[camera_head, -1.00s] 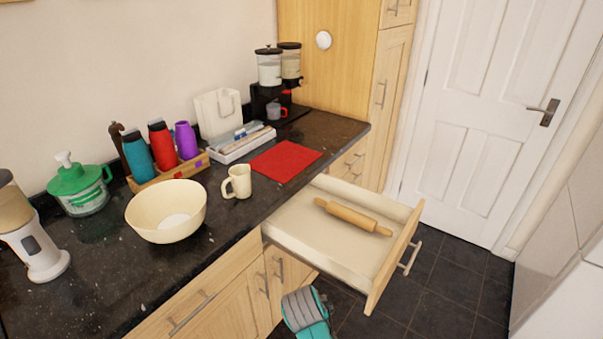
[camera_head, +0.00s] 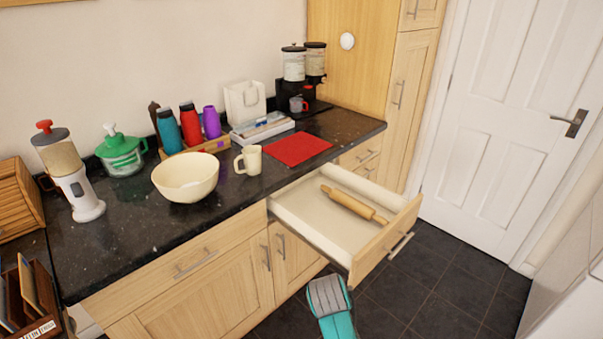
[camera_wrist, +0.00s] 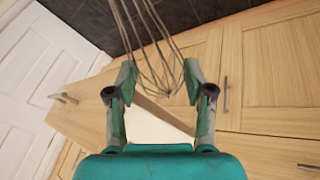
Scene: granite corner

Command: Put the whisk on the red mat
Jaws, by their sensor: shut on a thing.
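The whisk (camera_wrist: 152,45) shows in the wrist view as a cage of thin wires between the two fingers of my gripper (camera_wrist: 158,85). My gripper is shut on it, with the wires reaching up past the fingertips; the whisk's handle is out of view. The red mat (camera_head: 298,149) lies flat and empty on the dark counter in the head view, behind the open drawer. In the head view only part of my arm shows, low in front of the cabinets; the whisk cannot be made out there.
The open drawer (camera_head: 300,215) holds a rolling pin (camera_head: 352,203) and juts out below the mat. A cream mug (camera_head: 249,160) and bowl (camera_head: 186,176) stand left of the mat. A white tray (camera_head: 262,131) and a coffee machine (camera_head: 305,85) stand behind it.

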